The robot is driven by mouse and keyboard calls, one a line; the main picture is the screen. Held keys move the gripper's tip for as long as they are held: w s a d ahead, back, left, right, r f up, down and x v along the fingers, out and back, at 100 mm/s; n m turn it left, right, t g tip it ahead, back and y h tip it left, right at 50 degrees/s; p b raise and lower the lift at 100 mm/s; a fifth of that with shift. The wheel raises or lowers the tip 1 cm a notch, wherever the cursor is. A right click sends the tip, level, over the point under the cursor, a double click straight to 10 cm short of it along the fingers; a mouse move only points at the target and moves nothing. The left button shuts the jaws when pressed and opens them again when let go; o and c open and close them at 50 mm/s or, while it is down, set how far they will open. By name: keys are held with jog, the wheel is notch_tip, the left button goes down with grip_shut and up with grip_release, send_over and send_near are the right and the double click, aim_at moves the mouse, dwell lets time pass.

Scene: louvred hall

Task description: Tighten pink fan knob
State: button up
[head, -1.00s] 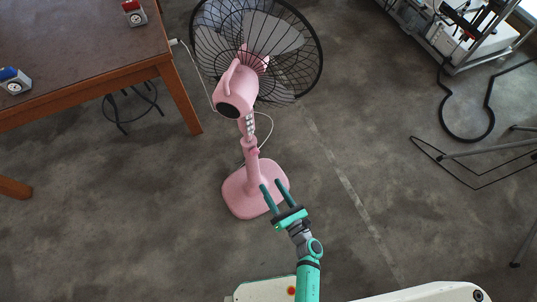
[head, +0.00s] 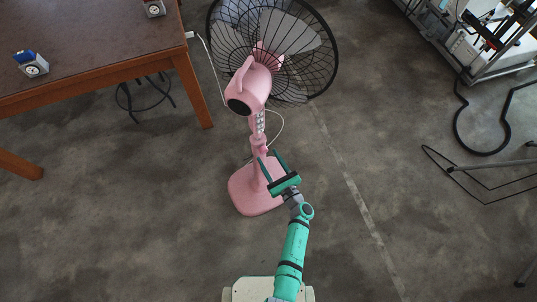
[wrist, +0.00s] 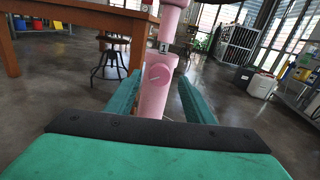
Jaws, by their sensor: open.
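The pink fan (head: 252,85) stands upright on its pink base (head: 257,197) on the floor, its black wire cage at the top. In the wrist view its pink knob (wrist: 159,73) is a round disc with a slot mark on the front of the pink column (wrist: 155,104), just below a small label with a "1". My gripper (head: 270,158) is open, with teal fingers in front of the column. In the wrist view the fingers (wrist: 156,95) lie either side of the column and knob. I cannot tell whether they touch it.
A brown wooden table (head: 90,50) is at the left, with small boxes near its edge. A black stool (head: 143,97) is beneath it. A white cable (head: 207,68) hangs beside the fan. Metal frames (head: 480,170) stand at the right; the floor between is clear.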

aim_at(263, 150)
jog(key=shift+x, duration=1.35)
jog(key=shift+d, duration=0.1)
jog(key=shift+c, duration=0.2)
